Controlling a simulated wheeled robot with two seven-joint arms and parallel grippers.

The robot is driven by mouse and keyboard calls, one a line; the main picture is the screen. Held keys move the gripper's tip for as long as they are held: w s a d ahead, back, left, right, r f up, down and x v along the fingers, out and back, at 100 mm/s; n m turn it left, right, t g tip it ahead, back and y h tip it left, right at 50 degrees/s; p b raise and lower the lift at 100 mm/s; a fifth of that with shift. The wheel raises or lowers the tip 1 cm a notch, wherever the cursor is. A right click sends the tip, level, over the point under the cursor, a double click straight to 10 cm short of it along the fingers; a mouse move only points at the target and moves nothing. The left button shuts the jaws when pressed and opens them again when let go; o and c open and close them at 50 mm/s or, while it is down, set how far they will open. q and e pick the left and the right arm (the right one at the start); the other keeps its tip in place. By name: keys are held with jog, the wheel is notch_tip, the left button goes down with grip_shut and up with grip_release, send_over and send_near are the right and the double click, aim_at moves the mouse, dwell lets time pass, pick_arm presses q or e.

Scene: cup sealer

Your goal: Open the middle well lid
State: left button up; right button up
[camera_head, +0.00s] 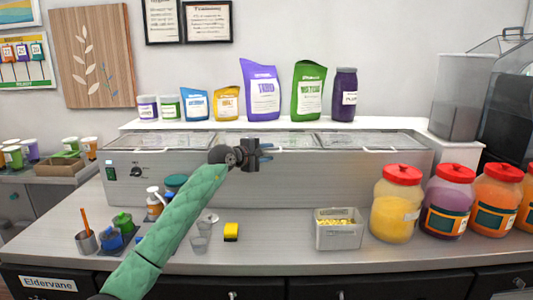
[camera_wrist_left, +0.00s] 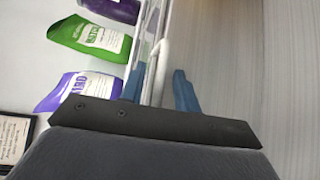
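A long grey metal unit (camera_head: 300,172) on the counter has three clear lids along its top. The middle well lid (camera_head: 290,141) looks shut and lies flat. My left gripper (camera_head: 268,152) is at the front edge of this lid, near its left part. In the left wrist view its two blue fingers (camera_wrist_left: 160,90) stand apart, with the pale lid edge (camera_wrist_left: 157,58) running between them. I cannot tell whether either finger touches it. My right gripper is in neither view.
Pouches and jars, such as a purple pouch (camera_head: 262,92) and a green pouch (camera_head: 308,92), stand on the white shelf (camera_head: 220,125) behind the lids. Large red-capped jars (camera_head: 396,205) and a small bin (camera_head: 338,232) stand at the front right. A yellow sponge (camera_head: 231,232) lies on the counter.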

pick_arm(q)
grip_shut()
jog(key=shift+r, duration=0.1)
